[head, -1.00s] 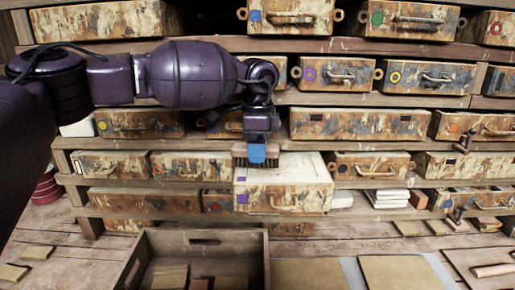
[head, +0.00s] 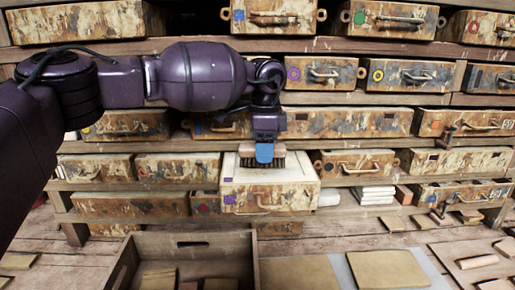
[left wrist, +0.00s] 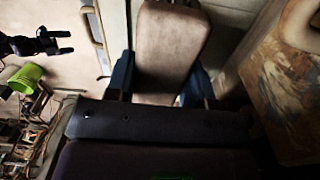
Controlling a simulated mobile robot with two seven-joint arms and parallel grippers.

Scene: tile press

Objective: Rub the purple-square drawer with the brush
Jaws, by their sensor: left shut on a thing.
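The purple-square drawer (head: 270,198) stands out from the shelf in the head view, with a pale top and a purple square at the left of its stained front. My left gripper (head: 264,153) is shut on the brush (head: 276,160), whose dark bristles point down at the back of the drawer's top. They look to be touching it or just above it; I cannot tell which. In the left wrist view the brush's pale wooden back (left wrist: 168,50) sits between the blue fingers, beside a stained surface.
Other stained drawers with coloured marks fill the shelves around, including a neighbouring drawer (head: 355,163) to the right. An open wooden crate (head: 193,240) stands in front below, with flat tiles (head: 388,270) to its right. A green bin (left wrist: 25,78) shows in the left wrist view.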

